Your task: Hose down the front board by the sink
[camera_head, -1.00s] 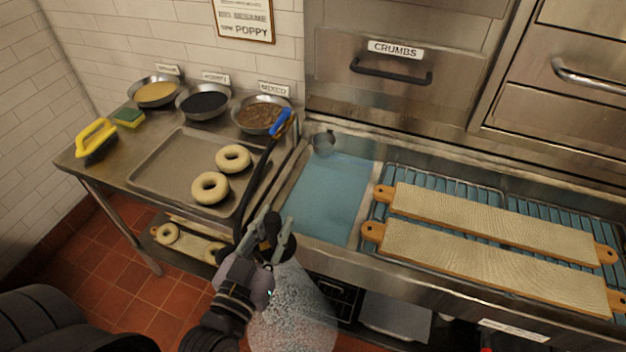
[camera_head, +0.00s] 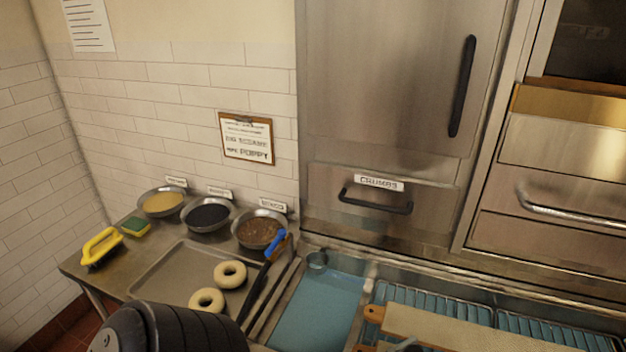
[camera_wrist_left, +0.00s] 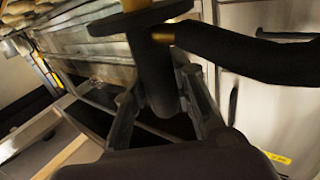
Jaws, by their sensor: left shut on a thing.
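Two long burlap-covered boards lie over the sink rack. The back board (camera_head: 470,328) shows along the bottom of the head view. Only the wooden end of the front board (camera_head: 362,347) shows at the bottom edge; the rest is out of frame. The blue sink basin (camera_head: 315,315) is left of them. My left gripper (camera_wrist_left: 160,90) is shut on the dark hose sprayer (camera_wrist_left: 155,65), and a thick black hose runs off to the right in the wrist view. Whether water flows now cannot be seen. My right gripper is out of view.
A steel side table holds a tray (camera_head: 165,285) with two bagels (camera_head: 230,274), three topping bowls (camera_head: 208,216), a sponge (camera_head: 136,226) and a yellow-handled brush (camera_head: 101,247). The crumbs drawer (camera_head: 375,200) is above the sink. A black hose with a blue part (camera_head: 275,243) stands between table and basin.

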